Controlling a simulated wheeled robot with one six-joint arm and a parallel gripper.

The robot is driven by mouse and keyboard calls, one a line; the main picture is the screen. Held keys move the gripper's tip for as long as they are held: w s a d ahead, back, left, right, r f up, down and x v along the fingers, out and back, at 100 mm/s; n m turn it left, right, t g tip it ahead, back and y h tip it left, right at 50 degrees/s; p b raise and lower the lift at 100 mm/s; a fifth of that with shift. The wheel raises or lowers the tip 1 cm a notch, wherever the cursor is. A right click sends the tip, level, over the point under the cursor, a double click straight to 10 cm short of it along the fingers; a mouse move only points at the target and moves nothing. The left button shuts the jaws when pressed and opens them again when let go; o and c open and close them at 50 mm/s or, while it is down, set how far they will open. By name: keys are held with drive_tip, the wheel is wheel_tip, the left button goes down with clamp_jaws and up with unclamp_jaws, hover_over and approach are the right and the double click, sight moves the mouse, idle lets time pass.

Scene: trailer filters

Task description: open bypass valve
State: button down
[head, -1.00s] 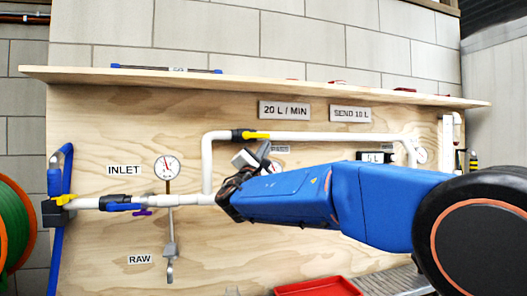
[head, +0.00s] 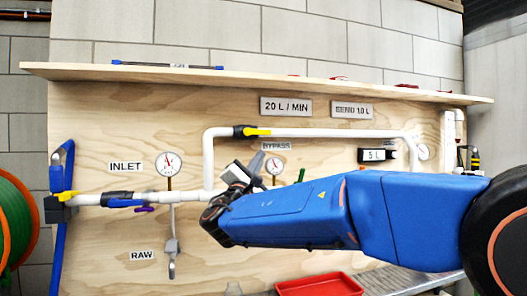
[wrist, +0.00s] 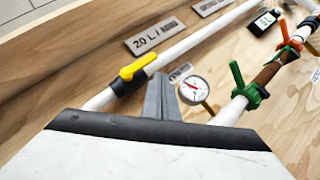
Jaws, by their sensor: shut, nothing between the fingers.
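The bypass valve has a black body with a yellow lever handle (head: 257,132) on the upper white pipe, above the BYPASS label (head: 276,146). The lever lies along the pipe, pointing right in the head view. In the wrist view the yellow handle (wrist: 139,67) is left of my fingers and also runs along the pipe. My gripper (head: 257,160) is shut and empty, just below the lever with its fingers pointing up. In the wrist view my gripper (wrist: 162,96) shows as grey fingers together, apart from the lever in the picture. My arm hides part of the lower pipe.
The lower pipe carries a blue-handled valve (head: 122,204), gauges and green-handled valves (wrist: 240,85). A shelf (head: 230,76) runs above the panel. A red tray (head: 318,285) is below. The panel between the upper pipe and the shelf is mostly clear, with signs.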

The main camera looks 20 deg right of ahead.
drive_tip(key=v, duration=0.9)
drive_tip(key=s+d+f+m+g+y, duration=0.1)
drive_tip(key=s+d+f+m+g, duration=0.3)
drive_tip(key=s+d+f+g, duration=0.45)
drive_tip(key=s+d+f+m+g+y, duration=0.1)
drive_tip(key=s+d+f+m+g, duration=0.35)
drive_tip(key=d+f, duration=0.85)
drive_tip(key=s+f+m+g+y, duration=0.2)
drive_tip(key=s+f+m+y, duration=0.25)
drive_tip(key=s+f, duration=0.55)
drive_tip(key=s+a+f+m+y, duration=0.5)
drive_tip(key=s+a+f+y, duration=0.2)
drive_tip(key=s+a+f, duration=0.1)
drive_tip(key=shift+s+a, duration=0.3)
drive_tip(key=shift+a, duration=0.4)
